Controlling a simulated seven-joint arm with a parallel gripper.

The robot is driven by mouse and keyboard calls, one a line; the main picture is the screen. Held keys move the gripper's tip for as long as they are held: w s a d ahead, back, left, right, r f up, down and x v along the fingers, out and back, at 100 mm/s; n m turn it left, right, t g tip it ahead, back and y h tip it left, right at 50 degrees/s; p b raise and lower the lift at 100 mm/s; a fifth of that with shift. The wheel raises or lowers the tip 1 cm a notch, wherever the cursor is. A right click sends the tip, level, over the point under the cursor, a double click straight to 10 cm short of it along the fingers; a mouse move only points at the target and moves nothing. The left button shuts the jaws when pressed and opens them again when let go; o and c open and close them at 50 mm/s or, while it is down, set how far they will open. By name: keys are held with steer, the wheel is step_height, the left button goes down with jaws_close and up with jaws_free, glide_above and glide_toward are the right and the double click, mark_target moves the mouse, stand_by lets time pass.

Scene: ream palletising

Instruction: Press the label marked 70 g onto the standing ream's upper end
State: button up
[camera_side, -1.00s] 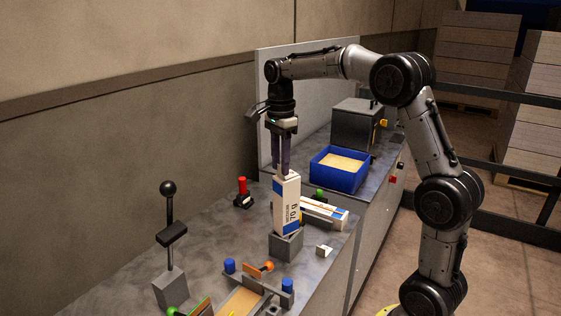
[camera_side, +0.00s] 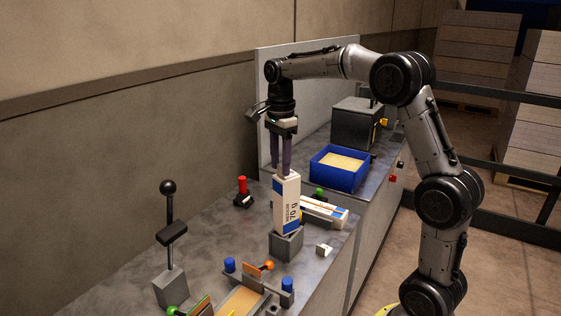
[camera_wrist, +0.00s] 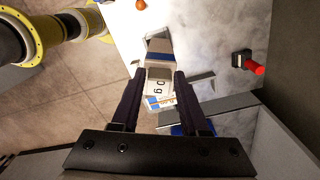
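The standing ream (camera_side: 287,205) is white with blue bands and a 70 g print, upright in a grey holder (camera_side: 287,246). My gripper (camera_side: 281,174) points straight down at its upper end, the fingertips right at the top. In the wrist view, a pale label (camera_wrist: 160,87) reading "0 g" lies between my two fingers (camera_wrist: 161,76), which seem to touch its edges; the left finger appears to cover the rest of its text. The ream's blue band (camera_wrist: 158,57) shows beyond it. Whether the label touches the ream's end is hard to tell.
Another ream (camera_side: 325,212) lies behind the holder. A blue bin (camera_side: 338,183), a red-handled stamp (camera_side: 242,192), a small white block (camera_side: 324,250) and a black-knobbed lever (camera_side: 169,235) stand around.

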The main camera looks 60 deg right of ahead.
mark_target(280, 177)
steer(key=o, duration=0.3)
step_height(280, 177, up, 14)
steer(key=shift+a+f, duration=0.1)
stand_by(0.5)
